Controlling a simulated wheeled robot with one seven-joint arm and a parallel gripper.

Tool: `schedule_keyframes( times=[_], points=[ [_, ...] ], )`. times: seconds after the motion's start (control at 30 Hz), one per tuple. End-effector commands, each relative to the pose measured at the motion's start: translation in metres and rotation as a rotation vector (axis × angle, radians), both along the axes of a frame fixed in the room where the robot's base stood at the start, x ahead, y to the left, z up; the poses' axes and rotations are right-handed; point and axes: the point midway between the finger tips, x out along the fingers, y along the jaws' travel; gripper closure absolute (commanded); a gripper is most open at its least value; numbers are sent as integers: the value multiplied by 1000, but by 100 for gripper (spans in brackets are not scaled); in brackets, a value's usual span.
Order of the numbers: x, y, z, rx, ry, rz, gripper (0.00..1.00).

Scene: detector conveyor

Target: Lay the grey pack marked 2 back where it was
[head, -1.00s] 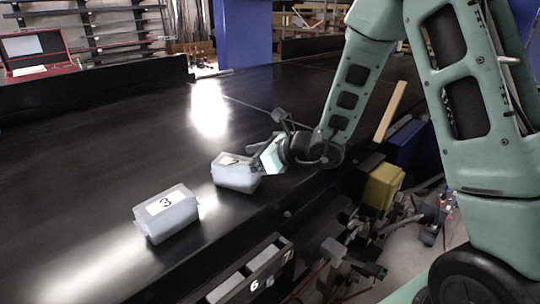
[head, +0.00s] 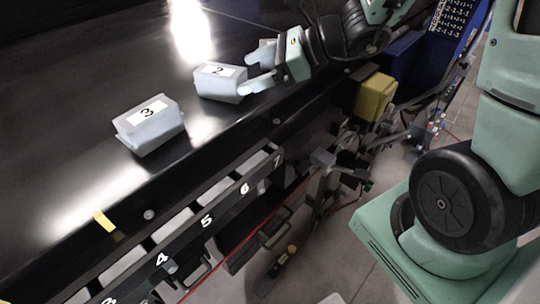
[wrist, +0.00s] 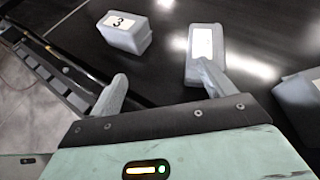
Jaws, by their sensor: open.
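The grey pack marked 2 (head: 207,83) lies on the black belt with its white label up. It also shows in the wrist view (wrist: 206,43), where its number is not readable. My gripper (head: 247,74) is open, low over the belt at the pack's right end. In the wrist view my gripper (wrist: 162,70) has its fingers apart with bare belt between them. Its right finger overlaps the pack's near end; I cannot tell whether they touch. The grey pack marked 3 (head: 150,125) lies apart, to the left and nearer the belt's edge.
Another grey block (wrist: 300,103) lies at the right of the wrist view, close to my gripper. A row of numbered slots (head: 205,222) runs along the belt's near side. A yellow box (head: 375,97) stands beyond the edge at right. The belt left of the packs is clear.

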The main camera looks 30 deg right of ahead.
Motion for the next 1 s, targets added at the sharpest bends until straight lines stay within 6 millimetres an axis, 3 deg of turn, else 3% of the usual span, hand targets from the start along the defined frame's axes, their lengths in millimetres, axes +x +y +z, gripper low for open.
schedule_keyframes(
  times=[0.03, 0.1, 0.2, 0.3, 0.43, 0.6, 0.7, 1.0],
  points=[
    [-20, 27, -2, -63, -24, 150, 18],
    [-56, 61, -9, -179, -72, 398, 18],
    [-110, 91, -21, -354, -177, 772, 18],
    [-157, 103, -33, -524, -317, 1139, 18],
    [-198, 100, -45, -736, -548, 1598, 18],
    [-216, 92, -49, -953, -861, 2065, 18],
    [-217, 91, -48, -1033, -996, 2233, 18],
    [-216, 91, -46, -1091, -1099, 2351, 18]
  ],
)
